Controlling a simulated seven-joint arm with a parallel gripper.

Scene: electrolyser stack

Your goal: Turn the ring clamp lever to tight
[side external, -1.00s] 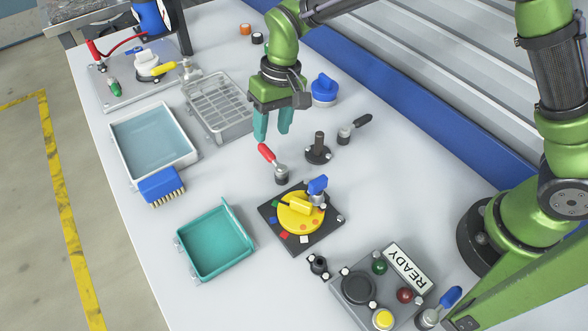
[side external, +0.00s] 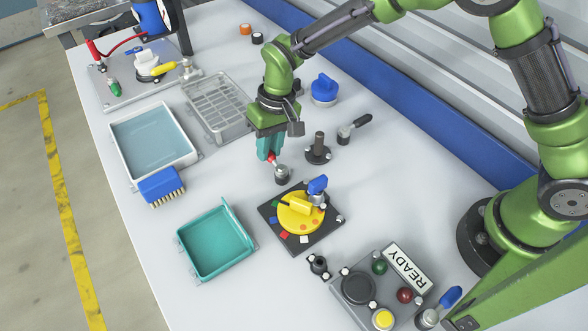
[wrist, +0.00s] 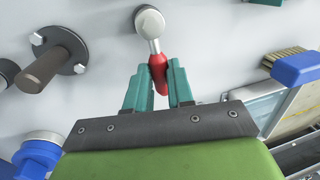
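A lever with a red handle (wrist: 158,68) and a round grey pivot (wrist: 149,22) stands on the table; it also shows in the side external view (side external: 281,174). No label shows whether it is the ring clamp lever. My gripper (side external: 270,153) is down at this lever. In the wrist view my gripper's teal fingers (wrist: 159,85) lie on both sides of the red handle, close against it. They look shut on it. The fingers partly hide the handle in the side external view.
A black post (side external: 319,146) and a black-handled lever (side external: 350,132) stand to the right. In front is a black plate with a yellow disc (side external: 297,217) and blue lever (side external: 317,185). A teal tray (side external: 214,243), a blue brush (side external: 161,186) and a wire basket (side external: 217,106) lie left.

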